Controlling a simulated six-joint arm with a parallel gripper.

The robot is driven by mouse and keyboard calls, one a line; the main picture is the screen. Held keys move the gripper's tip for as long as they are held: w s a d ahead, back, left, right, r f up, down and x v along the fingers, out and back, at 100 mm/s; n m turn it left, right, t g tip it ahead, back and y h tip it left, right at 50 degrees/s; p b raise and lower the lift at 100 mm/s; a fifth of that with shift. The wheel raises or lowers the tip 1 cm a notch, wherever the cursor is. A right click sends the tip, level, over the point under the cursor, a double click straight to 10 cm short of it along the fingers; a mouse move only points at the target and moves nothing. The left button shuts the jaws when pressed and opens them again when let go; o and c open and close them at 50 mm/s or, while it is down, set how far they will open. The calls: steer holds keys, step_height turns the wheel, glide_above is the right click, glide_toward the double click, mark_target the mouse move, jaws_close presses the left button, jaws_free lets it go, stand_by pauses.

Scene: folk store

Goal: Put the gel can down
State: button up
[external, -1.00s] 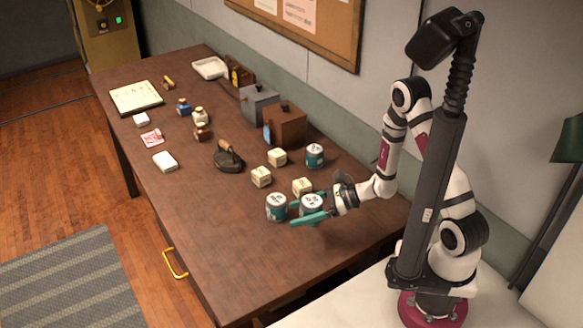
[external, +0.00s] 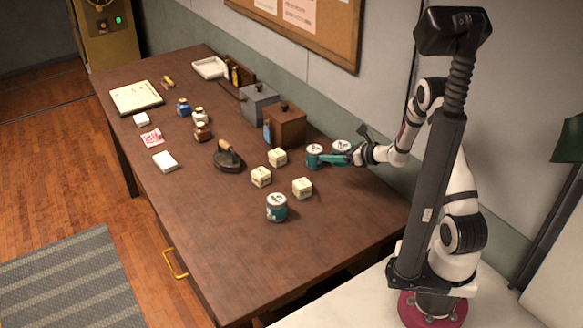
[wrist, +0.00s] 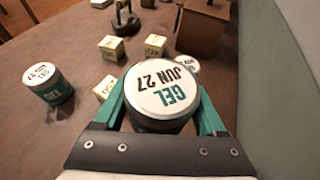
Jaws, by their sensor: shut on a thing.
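My gripper (external: 335,158) is shut on a gel can (external: 342,147). The can is white-lidded and upright between the teal fingers; in the wrist view its lid (wrist: 162,88) reads GEL JUN 27. The fingers hide most of its side and I cannot tell whether its base touches the table. A second gel can (external: 314,152) stands just left of it in the external view; in the wrist view it is partly hidden behind the held can (wrist: 187,65). A third gel can (external: 277,208) stands nearer the front, apart, and shows at left in the wrist view (wrist: 48,83).
Cream cube boxes (external: 277,157), (external: 261,176) and (external: 302,188) stand left of and in front of my gripper. A brown box (external: 285,126) and a flat iron (external: 228,157) are farther along the table (external: 225,240). The wall lies close behind; the table's front right is clear.

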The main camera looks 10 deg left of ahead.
mark_target(332, 183)
steer(key=f, duration=0.6)
steer(key=w+f, duration=0.1)
steer(key=f, duration=0.3)
steer(key=shift+d, duration=0.15)
steer(key=shift+f, duration=0.1)
steer(key=o, duration=1.5)
steer(key=shift+c, duration=0.2)
